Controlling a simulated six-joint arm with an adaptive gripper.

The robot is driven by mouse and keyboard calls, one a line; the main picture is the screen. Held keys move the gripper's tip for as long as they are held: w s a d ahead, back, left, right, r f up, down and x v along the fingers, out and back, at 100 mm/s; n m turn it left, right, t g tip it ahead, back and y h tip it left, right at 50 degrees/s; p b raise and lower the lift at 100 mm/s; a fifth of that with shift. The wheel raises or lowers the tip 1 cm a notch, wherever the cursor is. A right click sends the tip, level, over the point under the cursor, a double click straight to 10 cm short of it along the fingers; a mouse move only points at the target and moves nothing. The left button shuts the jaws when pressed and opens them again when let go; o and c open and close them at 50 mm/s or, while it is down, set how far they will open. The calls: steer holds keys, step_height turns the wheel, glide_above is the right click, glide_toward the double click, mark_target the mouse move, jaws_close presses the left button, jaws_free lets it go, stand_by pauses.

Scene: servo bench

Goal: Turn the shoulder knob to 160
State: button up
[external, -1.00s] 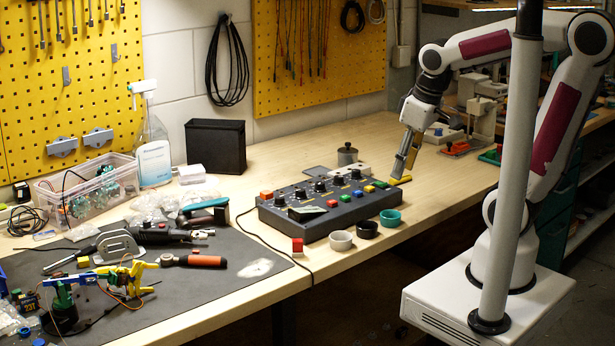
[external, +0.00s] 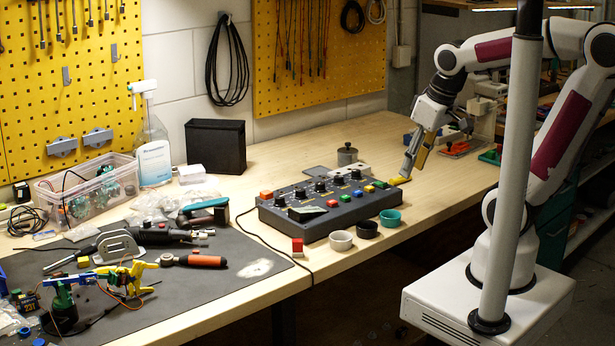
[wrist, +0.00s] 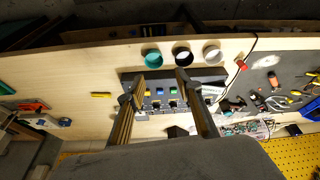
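The dark control box (external: 330,222) sits on the wooden bench, with a row of several black knobs (external: 320,187) along its back and coloured buttons in front. Labels are too small to read, so I cannot tell which knob is the shoulder one, nor its setting. My gripper (external: 406,174) is to the right of the box, fingers pointing down, apart from the knobs. In the wrist view my gripper (wrist: 160,78) is open and empty, its two fingers framing part of the box (wrist: 135,76). The knobs are small and partly hidden there.
A yellow block (external: 399,180) lies close to my fingertips. Tools crowd the dark mat (external: 255,268) at left.

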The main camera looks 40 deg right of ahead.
steer(key=w+a+f+n+g, duration=0.1)
steer(key=w+f, duration=0.1)
steer(key=w, duration=0.3)
steer(key=w+a+f+n+g+y, duration=0.1)
steer(key=w+a, duration=0.1)
steer(key=w, duration=0.4)
steer(key=w+a+f+n+y, duration=0.1)
steer(key=w+f, duration=0.1)
steer(key=w, duration=0.3)
steer(key=shift+w+a+f+g, duration=0.15)
steer(key=shift+w+f+g, duration=0.15)
steer(key=shift+w+g, duration=0.1)
steer(key=w+n, duration=0.1)
steer(key=w+a+n, duration=0.1)
steer(key=w, duration=0.2)
steer(key=shift+w+a+f+n+y, duration=0.15)
steer(key=shift+w+a+n+y, duration=0.05)
steer(key=shift+a+n+y, duration=0.2)
steer(key=shift+w+a+r+n+t+y, duration=0.15)
steer(key=shift+w+a+r+n, duration=0.2)
steer(key=shift+w+n, duration=0.35)
steer(key=shift+w+a+r+n+t+y, duration=0.1)
steer(key=shift+w+a+r+n+t, duration=0.25)
steer(key=shift+n, duration=0.7)
steer(key=shift+w+a+r+n+y, duration=0.15)
steer(key=shift+w+a+r+n, duration=0.1)
steer(key=shift+w+r+n, duration=0.5)
steer(key=shift+s+f, duration=0.1)
steer(key=shift+f, duration=0.25)
